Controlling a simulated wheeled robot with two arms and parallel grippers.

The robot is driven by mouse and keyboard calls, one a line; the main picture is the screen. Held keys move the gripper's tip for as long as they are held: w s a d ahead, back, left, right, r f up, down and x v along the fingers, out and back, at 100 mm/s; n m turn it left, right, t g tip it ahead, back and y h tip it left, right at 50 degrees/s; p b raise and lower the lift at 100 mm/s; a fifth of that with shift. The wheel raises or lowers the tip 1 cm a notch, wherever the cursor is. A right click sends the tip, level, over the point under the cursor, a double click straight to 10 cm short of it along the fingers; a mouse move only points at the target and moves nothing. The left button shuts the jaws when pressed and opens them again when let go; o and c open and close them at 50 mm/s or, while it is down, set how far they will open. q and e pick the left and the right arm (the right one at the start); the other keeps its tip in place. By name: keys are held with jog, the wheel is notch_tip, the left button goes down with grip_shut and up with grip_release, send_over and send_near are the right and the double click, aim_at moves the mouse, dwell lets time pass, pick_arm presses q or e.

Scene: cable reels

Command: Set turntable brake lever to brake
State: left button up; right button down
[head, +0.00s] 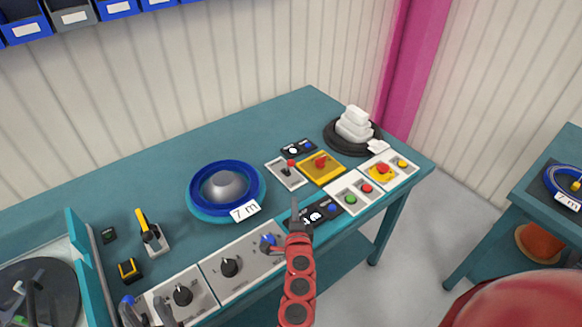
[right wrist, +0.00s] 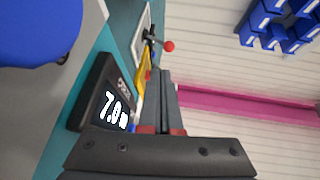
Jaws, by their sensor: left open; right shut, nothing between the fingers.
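A small lever with a red ball knob (head: 290,163) stands on a pale plate (head: 283,175) right of the blue reel; I take it for the brake lever, though its marking is unreadable. In the right wrist view its red knob (right wrist: 168,46) lies just beyond my fingertips. My right gripper (head: 295,207) is shut and empty, short of the lever and apart from it; its fingers (right wrist: 161,80) lie together in the wrist view. My left gripper (head: 147,312) is open at the bottom left. The blue reel (head: 226,166) with a "7 m" tag sits on the turntable.
A dark length display (head: 325,207) lies by my right gripper, reading about 7.0 m in the wrist view (right wrist: 114,110). A yellow plate with a red button (head: 322,168), a green-and-red button box (head: 352,196) and knob panels (head: 245,262) crowd the bench. A black stand with white blocks (head: 354,126) is behind.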

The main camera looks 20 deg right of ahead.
aim_at(289, 167)
jog(key=shift+s+r, duration=0.1)
jog(key=shift+s, duration=0.1)
jog(key=shift+w, duration=0.45)
jog(key=x, duration=0.4)
jog(key=p+x, duration=0.1)
jog(key=x, duration=0.3)
jog(key=r+p+x, duration=0.1)
jog(key=x, duration=0.4)
jog(key=shift+w+d, duration=0.1)
